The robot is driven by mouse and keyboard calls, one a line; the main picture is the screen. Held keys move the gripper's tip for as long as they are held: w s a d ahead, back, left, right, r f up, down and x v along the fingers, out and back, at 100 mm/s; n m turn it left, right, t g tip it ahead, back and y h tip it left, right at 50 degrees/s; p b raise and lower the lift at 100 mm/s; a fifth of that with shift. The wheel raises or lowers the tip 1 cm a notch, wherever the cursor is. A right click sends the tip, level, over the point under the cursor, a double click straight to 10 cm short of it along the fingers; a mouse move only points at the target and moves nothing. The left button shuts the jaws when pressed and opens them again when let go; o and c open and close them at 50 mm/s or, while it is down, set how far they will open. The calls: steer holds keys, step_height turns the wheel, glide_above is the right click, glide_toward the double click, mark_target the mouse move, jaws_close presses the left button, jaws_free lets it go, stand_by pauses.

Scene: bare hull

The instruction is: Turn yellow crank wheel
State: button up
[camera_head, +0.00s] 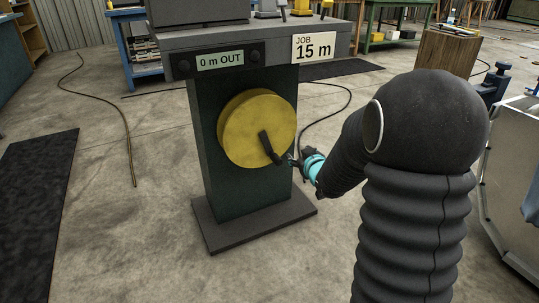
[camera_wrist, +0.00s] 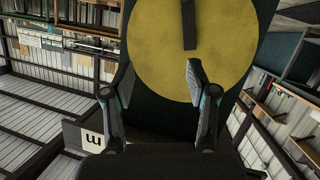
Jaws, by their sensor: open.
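The yellow crank wheel (camera_head: 257,112) is mounted on the front of a dark green pedestal (camera_head: 207,140). A black crank arm (camera_head: 267,147) runs from its middle down to the lower right, with a handle at its end. My gripper (camera_head: 292,160) is at the wheel's lower right, close to the handle; whether they touch I cannot tell. In the wrist view the yellow wheel (camera_wrist: 222,50) fills the upper middle, with the black crank arm (camera_wrist: 188,25) running down toward my gripper (camera_wrist: 154,85). The fingers are apart, and nothing shows held between them.
A display (camera_head: 220,60) on the pedestal reads "0 m OUT", and a sign (camera_head: 315,47) reads "JOB 15 m". The pedestal stands on a flat base plate (camera_head: 255,222). Cables lie on the concrete floor. A dark mat (camera_head: 38,185) is at left. Floor in front is clear.

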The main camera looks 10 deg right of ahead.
mark_target(273, 156)
steer(key=w+a+f+n+t+y+b, duration=0.1)
steer(key=w+f+n+t+y+b, duration=0.2)
steer(key=f, duration=0.9)
steer(key=shift+m+y, duration=0.6)
steer(key=shift+y, duration=0.1)
steer(key=p+x, duration=0.1)
steer(key=x, duration=1.3)
steer(key=shift+w+a, duration=0.1)
steer(key=shift+w, duration=0.2)
jaws_close()
